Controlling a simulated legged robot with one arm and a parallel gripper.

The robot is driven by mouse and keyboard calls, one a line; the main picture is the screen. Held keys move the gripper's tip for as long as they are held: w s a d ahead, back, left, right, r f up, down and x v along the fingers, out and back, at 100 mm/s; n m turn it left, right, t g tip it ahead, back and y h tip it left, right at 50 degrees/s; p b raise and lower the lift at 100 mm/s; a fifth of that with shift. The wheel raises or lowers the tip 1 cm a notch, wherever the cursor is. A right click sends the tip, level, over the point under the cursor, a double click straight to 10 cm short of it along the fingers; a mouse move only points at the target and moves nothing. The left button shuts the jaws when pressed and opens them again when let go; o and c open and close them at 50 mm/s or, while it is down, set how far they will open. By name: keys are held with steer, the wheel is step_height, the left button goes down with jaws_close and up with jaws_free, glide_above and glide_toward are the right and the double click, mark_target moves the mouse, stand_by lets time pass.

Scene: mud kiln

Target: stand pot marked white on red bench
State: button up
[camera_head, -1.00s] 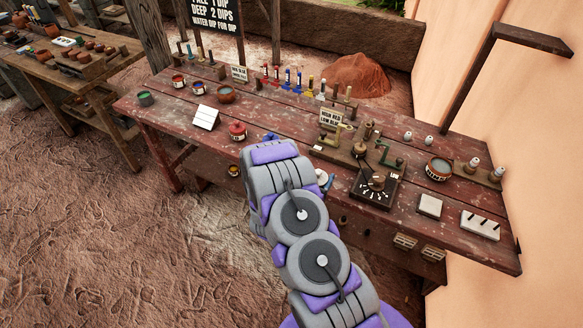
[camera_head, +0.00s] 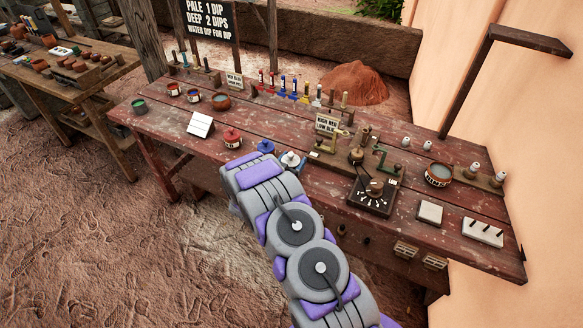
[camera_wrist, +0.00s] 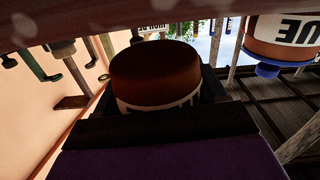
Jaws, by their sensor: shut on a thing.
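My gripper (camera_wrist: 155,95) is shut around a brown pot (camera_wrist: 155,72) with a white lettered band; only part of its lettering shows. The wrist view is upside down. In the head view, a white-lidded pot (camera_head: 290,160) shows just beyond the end of my arm, over the front edge of the red bench (camera_head: 310,205), and appears to be the held one. My fingers are hidden there. In the wrist view a gap shows between the held pot and the bench top, so it appears raised. A blue-lidded pot (camera_head: 266,146) stands close to its left on the bench.
A red-lidded pot (camera_head: 232,137) stands left of the blue one. Bare bench shows between the tent card and the small bottles behind.

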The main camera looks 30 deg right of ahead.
steer(key=f, duration=0.3)
steer(key=shift+d+b, duration=0.3)
steer(key=shift+b, duration=0.1)
steer(key=shift+a, duration=0.75)
steer(key=o, duration=0.8)
steer(key=shift+c, duration=0.2)
steer(key=o, duration=0.4)
steer(key=shift+d, duration=0.55)
steer(key=shift+a, duration=0.1)
